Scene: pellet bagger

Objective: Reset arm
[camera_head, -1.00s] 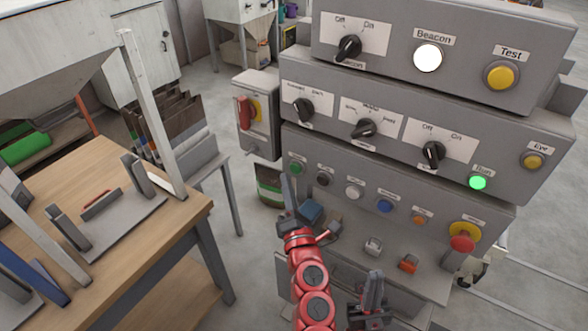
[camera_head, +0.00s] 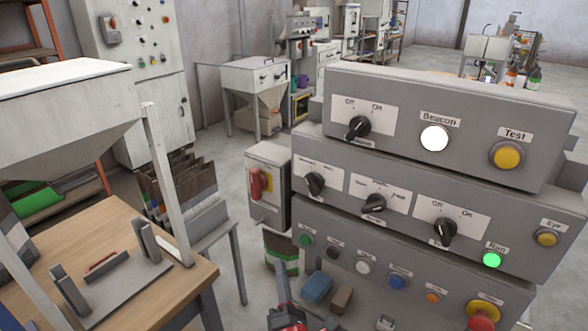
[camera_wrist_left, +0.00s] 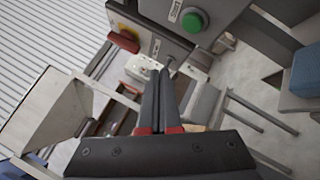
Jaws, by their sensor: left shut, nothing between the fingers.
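My left gripper (camera_head: 282,276) shows at the bottom middle of the head view, with part of my red arm at the lower edge. Its dark fingers point up, in front of the left side of the control panel (camera_head: 400,248). In the left wrist view the gripper (camera_wrist_left: 161,72) is shut, its two dark fingers together with nothing between them. A green button (camera_wrist_left: 194,20) shows beyond the fingertips there. My right gripper is in neither view.
The panel has dials, a lit white beacon (camera_head: 434,138), a green lamp (camera_head: 492,261) and a red stop button (camera_head: 481,322). A blue block (camera_head: 317,288) and brown block (camera_head: 342,299) are close right of the gripper. A wooden table (camera_head: 110,235) stands left.

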